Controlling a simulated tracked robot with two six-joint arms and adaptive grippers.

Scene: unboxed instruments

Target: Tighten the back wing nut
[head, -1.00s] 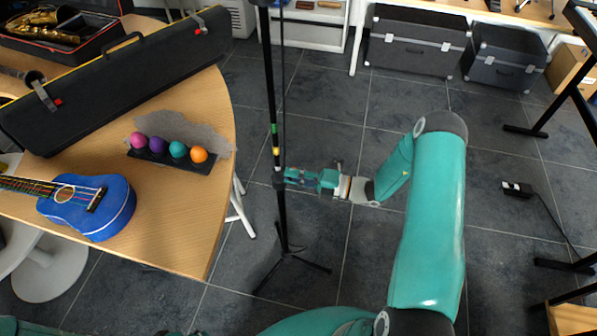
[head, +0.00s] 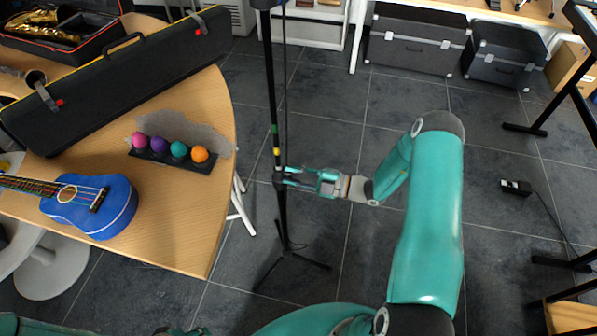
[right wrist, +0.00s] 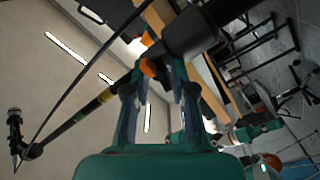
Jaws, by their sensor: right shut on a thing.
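The black stand (head: 271,95) rises upright beside the table, with green and yellow bands on its pole. My right gripper (head: 286,178) reaches its joint from the right, fingers pointing left. In the right wrist view the fingers of my right gripper (right wrist: 158,75) are at the stand's joint, shut on a small part there. An orange wing nut (right wrist: 149,67) shows at the fingertips, partly hidden; a second orange piece (right wrist: 147,39) shows just beyond. Which one is the back wing nut I cannot tell. My left gripper is out of view.
A wooden table (head: 190,245) to the left holds a blue ukulele (head: 95,208), several coloured egg shakers (head: 179,150) and a long black case (head: 125,75). Dark cases (head: 415,42) stand at the back. The tiled floor right of the stand is mostly free.

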